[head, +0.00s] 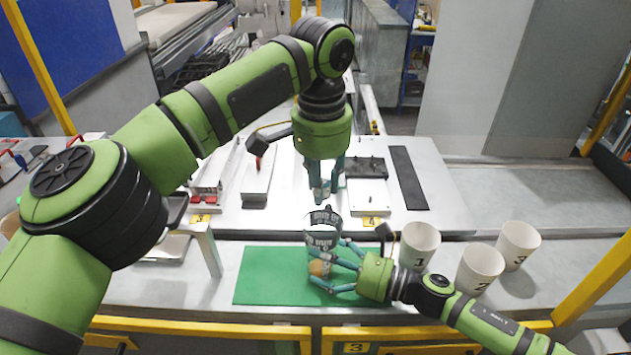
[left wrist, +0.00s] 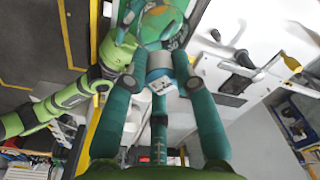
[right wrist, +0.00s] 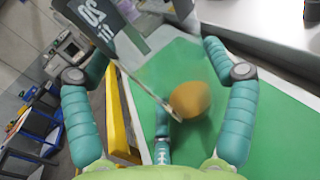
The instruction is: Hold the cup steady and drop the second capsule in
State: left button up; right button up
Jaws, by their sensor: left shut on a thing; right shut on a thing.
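A clear cup with dark printing (head: 322,232) stands on the green mat (head: 262,275). An orange capsule (head: 318,268) is inside it, low down; it also shows through the wall in the right wrist view (right wrist: 192,101). My right gripper (head: 326,264) is shut on the cup from the right, with its fingers around the lower part. My left gripper (head: 322,190) points down above the cup, shut on a pale capsule (left wrist: 160,68). The held capsule is over the cup's mouth and apart from it. The fingers partly hide it.
White numbered cups (head: 420,243), (head: 480,268) and (head: 517,245) stand right of the mat, close to my right arm. Behind the mat is a white bench (head: 440,195) with fixtures and yellow number tags. The left part of the mat is clear.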

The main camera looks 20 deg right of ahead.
pick_arm(q)
jog(key=shift+f, duration=3.3)
jog(key=o, duration=1)
jog(key=shift+c, duration=0.2)
jog(key=shift+r, duration=0.1)
jog(key=shift+r, duration=2.9)
